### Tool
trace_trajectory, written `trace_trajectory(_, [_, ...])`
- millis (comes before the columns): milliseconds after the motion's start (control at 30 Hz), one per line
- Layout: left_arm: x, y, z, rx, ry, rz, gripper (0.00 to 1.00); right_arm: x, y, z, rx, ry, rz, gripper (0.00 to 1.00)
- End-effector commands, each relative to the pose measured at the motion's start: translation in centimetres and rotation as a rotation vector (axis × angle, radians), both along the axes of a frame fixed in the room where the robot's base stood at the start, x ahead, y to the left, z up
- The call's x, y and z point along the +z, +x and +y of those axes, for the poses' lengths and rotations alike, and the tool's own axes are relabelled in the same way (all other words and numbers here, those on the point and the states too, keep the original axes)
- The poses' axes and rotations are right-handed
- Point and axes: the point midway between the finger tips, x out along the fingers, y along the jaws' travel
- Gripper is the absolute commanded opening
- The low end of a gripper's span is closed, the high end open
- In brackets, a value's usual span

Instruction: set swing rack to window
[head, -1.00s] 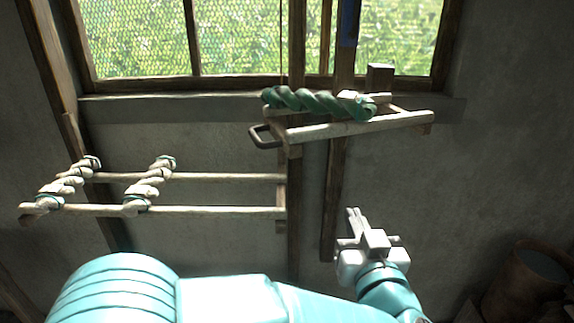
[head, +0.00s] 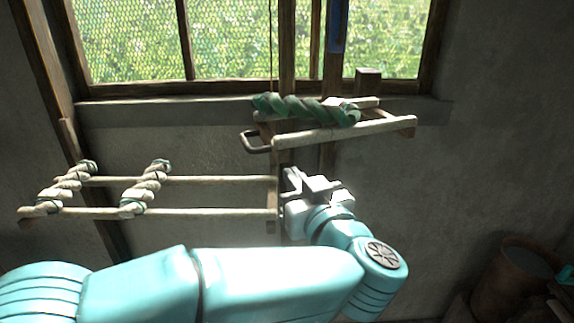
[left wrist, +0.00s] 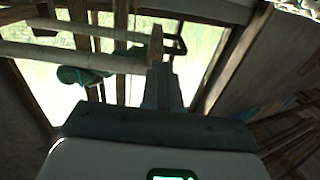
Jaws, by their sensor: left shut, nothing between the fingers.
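The upper rack (head: 345,133) has two pale wooden rods and a dark metal handle (head: 253,141) at its left end. A twisted green skein (head: 300,107) hangs across it. The rack juts out from a post just below the window (head: 140,40). My left gripper (head: 288,180) is shut and empty, below the handle and close to the right end of the lower rack. In the left wrist view, the fingers (left wrist: 163,85) point up toward the rack's rods (left wrist: 65,55) and the handle (left wrist: 180,45). Contact cannot be told.
A lower rack (head: 180,212) with two cream skeins (head: 147,186) sticks out at left. Wooden posts (head: 328,160) stand against the wall. A rusty barrel (head: 520,275) stands at bottom right. The wall space right of the upper rack is clear.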

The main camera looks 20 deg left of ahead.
Motion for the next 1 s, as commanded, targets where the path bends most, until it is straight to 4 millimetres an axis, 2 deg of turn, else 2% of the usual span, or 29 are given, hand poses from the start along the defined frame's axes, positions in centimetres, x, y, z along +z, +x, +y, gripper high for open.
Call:
trace_trajectory(100, [0.1, 1.5, 1.2, 0.003, 0.0, 0.001, 0.0, 0.6, 0.0, 0.0, 0.0, 0.0, 0.0, 0.0])
trace_trajectory(233, [0.1, 2.5, 1.8, 0.002, 0.0, 0.001, 0.0, 0.8, 0.0, 0.0, 0.0, 0.0, 0.0, 0.0])
trace_trajectory(733, [0.0, 3.1, 2.5, -0.005, 0.0, -0.001, 0.0, 0.9, 0.0, 0.0, 0.0, 0.0, 0.0, 0.0])
trace_trajectory(1000, [0.1, 5.4, 7.6, -0.096, 0.0, 0.0, 0.0, 1.3, 0.0, 0.0, 0.0, 0.0, 0.0, 0.0])
